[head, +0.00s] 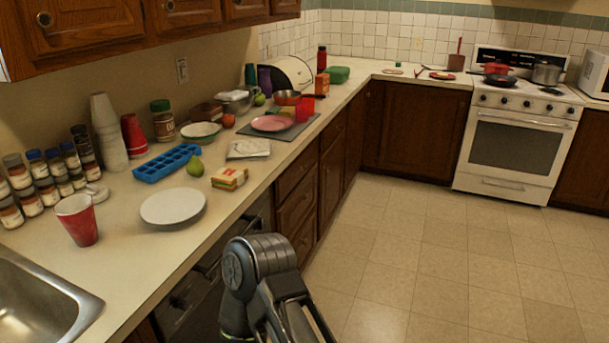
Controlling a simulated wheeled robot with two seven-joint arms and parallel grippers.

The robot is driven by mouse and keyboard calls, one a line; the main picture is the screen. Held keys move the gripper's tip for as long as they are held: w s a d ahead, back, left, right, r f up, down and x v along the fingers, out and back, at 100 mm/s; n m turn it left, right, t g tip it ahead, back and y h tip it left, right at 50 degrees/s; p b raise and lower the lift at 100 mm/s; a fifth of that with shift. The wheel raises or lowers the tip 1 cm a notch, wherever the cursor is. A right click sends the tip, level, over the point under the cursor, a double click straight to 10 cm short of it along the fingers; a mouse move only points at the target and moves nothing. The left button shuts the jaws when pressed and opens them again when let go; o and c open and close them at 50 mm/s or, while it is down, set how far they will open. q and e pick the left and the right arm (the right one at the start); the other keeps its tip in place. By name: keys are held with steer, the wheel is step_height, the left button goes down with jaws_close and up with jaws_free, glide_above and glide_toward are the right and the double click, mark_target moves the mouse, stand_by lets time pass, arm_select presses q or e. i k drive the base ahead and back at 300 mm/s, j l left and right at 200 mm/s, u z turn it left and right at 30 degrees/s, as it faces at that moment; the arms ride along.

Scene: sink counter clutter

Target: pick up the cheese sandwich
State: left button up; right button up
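The cheese sandwich appears to be the small layered block (229,178) near the counter's front edge, with pale top and bottom and yellow, red and green between. It lies flat, right of the white plate (173,206) and apart from it. A dark grey part of one of my arms shows at the bottom centre, in front of the counter and below the sandwich. No gripper fingertips can be made out, and nothing touches the sandwich.
A green pear (195,167), a blue ice tray (166,163) and a folded cloth (249,149) lie behind the sandwich. A red cup (77,220) stands left of the plate, by the sink (40,305). Floor right of the counter is clear.

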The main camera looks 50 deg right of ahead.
mark_target(230, 178)
steer(key=z, duration=1.2)
steer(key=i+l, duration=0.45)
steer(key=l, duration=0.15)
steer(key=i+l, duration=0.45)
steer(key=l, duration=0.15)
steer(key=i+l, duration=0.45)
steer(key=l, duration=0.15)
